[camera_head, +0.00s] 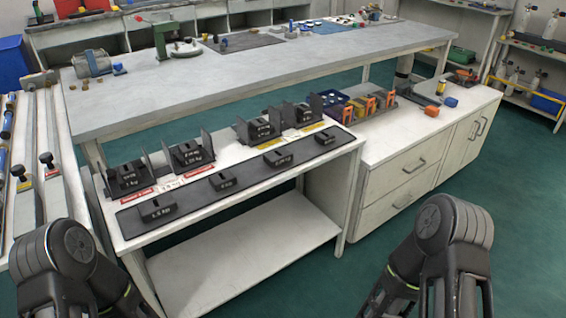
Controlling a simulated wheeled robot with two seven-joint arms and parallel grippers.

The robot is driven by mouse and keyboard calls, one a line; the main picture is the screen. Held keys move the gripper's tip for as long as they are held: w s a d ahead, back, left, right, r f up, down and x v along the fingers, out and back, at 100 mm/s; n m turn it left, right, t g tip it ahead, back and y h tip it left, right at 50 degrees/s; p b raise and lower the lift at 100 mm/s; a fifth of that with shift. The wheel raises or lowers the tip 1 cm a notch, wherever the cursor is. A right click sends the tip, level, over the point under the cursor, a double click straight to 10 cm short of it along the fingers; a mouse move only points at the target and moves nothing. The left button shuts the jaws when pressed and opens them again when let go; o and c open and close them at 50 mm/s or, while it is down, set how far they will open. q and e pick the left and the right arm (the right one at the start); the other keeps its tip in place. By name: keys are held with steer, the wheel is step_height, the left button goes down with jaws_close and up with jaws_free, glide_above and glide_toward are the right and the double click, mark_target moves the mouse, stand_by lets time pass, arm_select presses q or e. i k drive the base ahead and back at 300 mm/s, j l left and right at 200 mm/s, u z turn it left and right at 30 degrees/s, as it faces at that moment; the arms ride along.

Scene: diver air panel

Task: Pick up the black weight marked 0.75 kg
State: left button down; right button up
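Several black weights with white markings are on a white table. On the black mat (250,184) along the table's front lie a front-left weight (158,211), a second weight (222,181), a third weight (277,157) and a far-right weight (325,138). Behind them, more black weights sit between dark upright plates: a left one (127,178) that seems to read 1 kg, a second (188,155), a third (256,130) and a fourth (304,113). The other markings are too small to read surely, so I cannot tell which is 0.75 kg. Neither gripper shows; only my black arm links appear at the bottom corners.
Red and yellow label strips lie between the weight rows. A lower shelf (240,255) under the table is empty. A white cabinet (410,165) adjoins on the right, with orange clamps (368,106) on top. A long grey workbench (250,75) stands behind. Green floor is free at right.

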mark_target(324, 137)
steer(key=z, duration=1.45)
steer(key=i+j, duration=0.1)
steer(key=i, duration=0.6)
